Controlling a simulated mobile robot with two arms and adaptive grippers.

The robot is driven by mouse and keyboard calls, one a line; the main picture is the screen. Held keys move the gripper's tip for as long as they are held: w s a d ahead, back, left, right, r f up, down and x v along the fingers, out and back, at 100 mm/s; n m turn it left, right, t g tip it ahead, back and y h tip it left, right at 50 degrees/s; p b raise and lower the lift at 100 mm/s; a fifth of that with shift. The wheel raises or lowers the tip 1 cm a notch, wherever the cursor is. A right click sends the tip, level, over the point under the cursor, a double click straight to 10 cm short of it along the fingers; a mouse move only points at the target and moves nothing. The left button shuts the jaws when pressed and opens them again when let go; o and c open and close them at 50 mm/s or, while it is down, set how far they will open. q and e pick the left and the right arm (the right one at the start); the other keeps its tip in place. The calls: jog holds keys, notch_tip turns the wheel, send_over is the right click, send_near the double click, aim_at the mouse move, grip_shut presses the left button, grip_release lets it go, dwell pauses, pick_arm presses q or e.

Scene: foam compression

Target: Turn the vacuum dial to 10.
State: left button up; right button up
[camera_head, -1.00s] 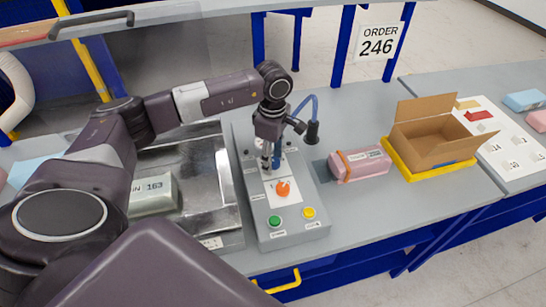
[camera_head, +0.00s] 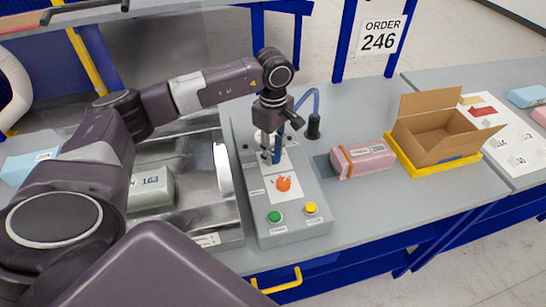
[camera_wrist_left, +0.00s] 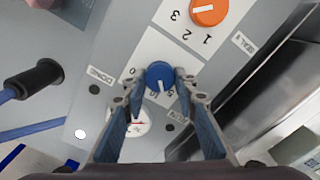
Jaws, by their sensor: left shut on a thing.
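The blue vacuum dial (camera_wrist_left: 160,74) sits on the grey control panel (camera_head: 285,229). Its short white mark points towards the fingers in the left wrist view, near the small printed 5 and 10; I cannot tell its exact setting. My left gripper (camera_wrist_left: 160,90) has one finger on each side of the dial and is shut on it. In the head view my left gripper (camera_head: 267,157) points down at the panel's upper part and hides most of the dial. My right gripper is not in view.
An orange dial (camera_head: 283,184), a green button (camera_head: 274,217) and a yellow button (camera_head: 310,208) are on the panel. A white gauge (camera_wrist_left: 139,124) is near the fingers. A pink package (camera_head: 362,160) and an open carton (camera_head: 437,130) stand to the right.

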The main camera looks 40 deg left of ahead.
aim_at(274, 154)
pick_arm(q)
jog(key=m+b, duration=0.2)
jog(key=m, duration=0.1)
jog(key=shift+w+f+b, duration=0.1)
jog(key=shift+b, duration=0.25)
jog(key=shift+m+b, duration=0.6)
jog(key=shift+m, duration=0.2)
jog(key=shift+r, duration=0.2)
jog(key=o, duration=1.2)
jog(key=shift+c, duration=0.2)
notch_tip(274, 154, up, 12)
